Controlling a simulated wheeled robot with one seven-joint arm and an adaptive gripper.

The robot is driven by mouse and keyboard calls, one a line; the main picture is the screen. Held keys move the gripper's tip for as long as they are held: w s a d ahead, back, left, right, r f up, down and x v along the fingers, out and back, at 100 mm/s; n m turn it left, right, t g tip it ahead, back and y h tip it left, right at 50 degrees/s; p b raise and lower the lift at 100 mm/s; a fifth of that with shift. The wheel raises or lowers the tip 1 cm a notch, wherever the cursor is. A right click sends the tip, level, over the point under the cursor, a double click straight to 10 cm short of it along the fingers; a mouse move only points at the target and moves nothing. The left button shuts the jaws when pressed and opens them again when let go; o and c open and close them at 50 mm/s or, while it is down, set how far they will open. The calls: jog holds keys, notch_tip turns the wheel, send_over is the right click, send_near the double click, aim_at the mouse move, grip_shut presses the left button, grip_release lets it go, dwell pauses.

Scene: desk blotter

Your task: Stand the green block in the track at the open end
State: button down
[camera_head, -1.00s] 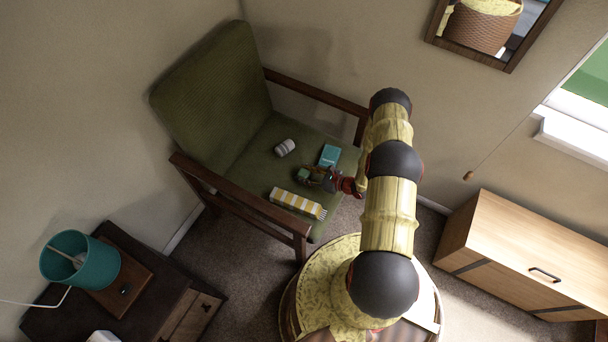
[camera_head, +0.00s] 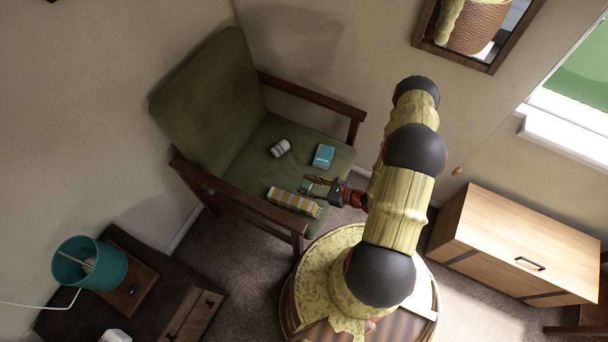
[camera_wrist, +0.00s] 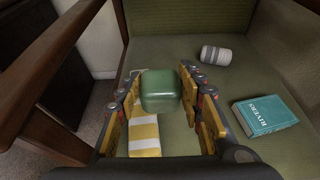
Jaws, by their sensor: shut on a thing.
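The green block (camera_wrist: 161,91) is held between the finger pads of my gripper (camera_wrist: 163,98) in the wrist view. In the head view the block (camera_head: 306,186) is a small green patch at the fingertips of my gripper (camera_head: 304,187), over the seat of a green armchair (camera_head: 262,160). The block appears to be above the cushion, but its exact height is hard to judge. I cannot make out a track in either view.
A yellow-and-white striped cloth (camera_head: 293,201) lies near the seat's front edge, below my gripper. Wooden armrests (camera_head: 312,97) flank the seat. A teal lamp (camera_head: 90,262) stands at left.

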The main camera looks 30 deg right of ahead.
jog(key=shift+s+a+r, duration=0.1)
jog(key=shift+s+r, duration=0.15)
jog(key=shift+s, duration=0.25)
jog(key=shift+s+a+r, duration=0.1)
jog(key=shift+s+r, duration=0.1)
jog(key=shift+s, duration=0.25)
jog(key=shift+f, duration=0.1)
